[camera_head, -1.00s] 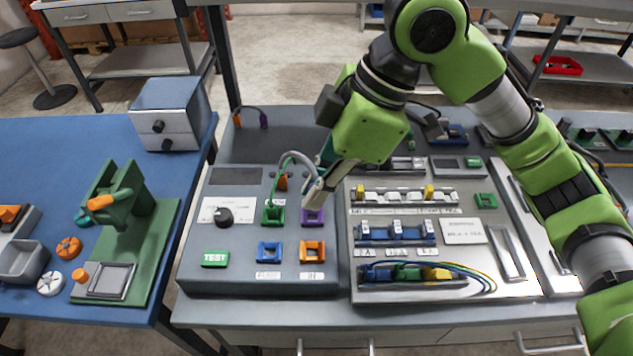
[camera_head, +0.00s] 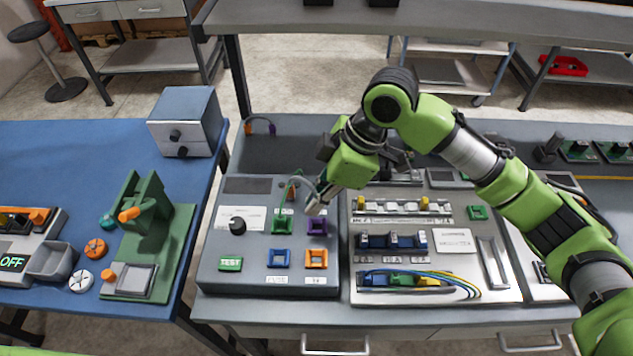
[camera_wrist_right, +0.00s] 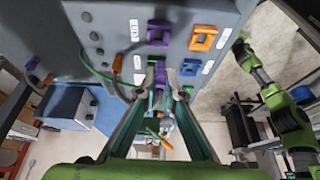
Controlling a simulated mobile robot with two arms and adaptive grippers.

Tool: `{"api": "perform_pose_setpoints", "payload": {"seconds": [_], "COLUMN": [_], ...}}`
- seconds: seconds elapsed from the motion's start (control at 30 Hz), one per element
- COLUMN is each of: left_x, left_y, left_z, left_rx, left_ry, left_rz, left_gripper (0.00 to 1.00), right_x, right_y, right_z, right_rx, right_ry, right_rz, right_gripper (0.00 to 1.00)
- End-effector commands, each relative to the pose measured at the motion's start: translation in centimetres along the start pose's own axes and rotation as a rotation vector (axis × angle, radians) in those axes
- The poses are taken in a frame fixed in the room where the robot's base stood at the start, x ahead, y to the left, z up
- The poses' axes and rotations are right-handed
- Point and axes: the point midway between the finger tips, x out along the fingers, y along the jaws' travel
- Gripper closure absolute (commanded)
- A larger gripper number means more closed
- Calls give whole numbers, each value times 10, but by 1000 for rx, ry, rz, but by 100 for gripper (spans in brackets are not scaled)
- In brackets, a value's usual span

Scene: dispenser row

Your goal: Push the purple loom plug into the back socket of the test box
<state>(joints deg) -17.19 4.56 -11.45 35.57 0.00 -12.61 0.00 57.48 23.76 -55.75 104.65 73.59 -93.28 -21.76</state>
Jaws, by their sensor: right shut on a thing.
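The grey test box (camera_head: 212,262) stands on the bench with a purple socket (camera_head: 317,226) at its back right, beside the green socket (camera_head: 282,227). Blue (camera_head: 279,258) and orange (camera_head: 316,259) sockets sit in front. My right gripper (camera_head: 315,207) is just above and behind the purple socket. It is shut on the small purple plug (camera_wrist_right: 160,73), which shows between the fingers in the wrist view, apart from the purple socket (camera_wrist_right: 158,33). A loom cable (camera_head: 302,181) arcs from the gripper towards the green socket. The plug is mostly hidden in the head view. My left gripper is out of view.
A panel with connectors and wires (camera_head: 442,262) adjoins the box on the right. Another loom with orange and purple ends (camera_head: 260,125) lies at the back left. A blue table (camera_head: 60,165) with a green press (camera_head: 147,215) stands left. The bench behind the box is mostly clear.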

Motion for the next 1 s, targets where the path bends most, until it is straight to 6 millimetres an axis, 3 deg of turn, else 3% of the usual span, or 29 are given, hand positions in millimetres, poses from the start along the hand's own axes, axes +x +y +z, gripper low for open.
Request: {"api": "perform_pose_setpoints", "payload": {"seconds": [0.03, 0.13, 0.5, 1.0], "left_x": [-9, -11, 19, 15], "left_y": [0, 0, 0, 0], "left_z": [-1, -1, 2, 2], "left_rx": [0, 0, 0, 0], "left_ry": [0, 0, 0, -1], "left_rz": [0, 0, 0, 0], "left_gripper": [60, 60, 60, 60], "right_x": [0, 8, 34, 44], "right_y": [1, 4, 6, 6], "right_z": [1, 6, 18, 21], "right_rx": [2, -1, -2, -2], "right_ry": [-3, -8, -9, -9], "right_rz": [-1, 5, 8, 7], "right_gripper": [100, 100, 100, 100]}}
